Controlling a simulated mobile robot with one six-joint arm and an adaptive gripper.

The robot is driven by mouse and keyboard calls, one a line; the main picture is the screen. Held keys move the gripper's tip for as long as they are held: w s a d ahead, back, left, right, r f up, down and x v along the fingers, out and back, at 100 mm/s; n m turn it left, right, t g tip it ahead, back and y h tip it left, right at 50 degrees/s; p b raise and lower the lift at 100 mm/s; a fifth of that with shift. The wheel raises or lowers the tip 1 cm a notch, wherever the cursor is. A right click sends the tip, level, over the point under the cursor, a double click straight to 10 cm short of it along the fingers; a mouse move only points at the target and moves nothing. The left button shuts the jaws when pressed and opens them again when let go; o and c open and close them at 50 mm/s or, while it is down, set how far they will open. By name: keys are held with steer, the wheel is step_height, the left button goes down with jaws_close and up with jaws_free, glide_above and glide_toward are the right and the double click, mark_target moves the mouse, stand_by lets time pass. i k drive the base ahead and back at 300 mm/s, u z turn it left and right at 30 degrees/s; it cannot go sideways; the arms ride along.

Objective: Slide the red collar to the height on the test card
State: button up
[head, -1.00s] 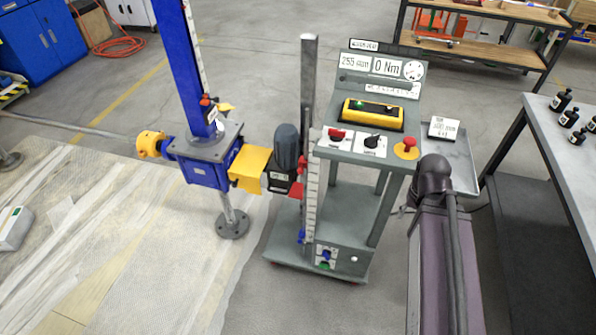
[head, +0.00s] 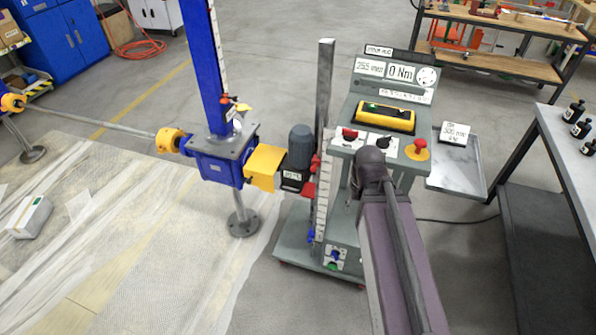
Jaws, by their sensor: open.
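Two red parts show on the grey post (head: 324,85) beside the white scale strip (head: 322,195): an upper red piece (head: 316,161) and a lower red piece (head: 308,190). I cannot tell for sure which is the red collar. A blue piece (head: 310,237) sits lower on the same post. The test card (head: 453,133) is a small white tilted card at the right of the console; it seems to read 300 mm, with a smaller second line. My arm reaches up to the console's front edge, right of the red parts. My gripper is hidden beyond the arm's dark end.
The console (head: 392,90) carries a yellow-framed box (head: 385,116), a red button (head: 350,133) and a display reading about 255 mm and 0 Nm. The blue jack (head: 215,160) and grey motor (head: 300,145) stand left of the post. A bench (head: 560,140) with bottles is at right.

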mark_target(315, 163)
steer(key=u, duration=0.4)
steer(key=k, duration=1.1)
steer(key=z, duration=0.8)
steer(key=i, duration=1)
steer(key=z, duration=0.05)
